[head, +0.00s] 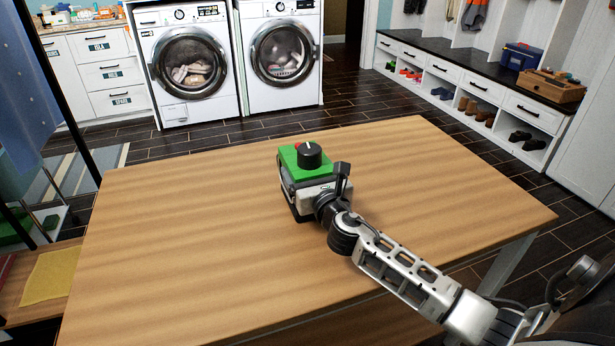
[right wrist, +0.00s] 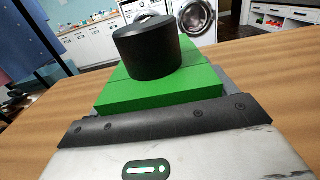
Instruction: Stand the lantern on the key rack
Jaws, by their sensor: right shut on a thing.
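My right gripper (head: 318,195) reaches in from the lower right over the wooden table and is shut on a green box (head: 293,160). The box has a black round knob (head: 309,155) with a white mark on its top and a small red part beside the knob. In the right wrist view the green box (right wrist: 160,92) lies just beyond the gripper body, with the knob (right wrist: 146,48) upright on it. The gripper hides the box's lower part, so I cannot tell whether it touches the table. I cannot make out a lantern or a key rack for certain. My left gripper is out of view.
The wooden table (head: 190,250) is otherwise bare, with free room around the box. Two washing machines (head: 190,62) stand behind it. A bench (head: 455,75) with shoes and a wooden box (head: 550,87) is at the right. A yellow cloth (head: 48,275) lies lower left.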

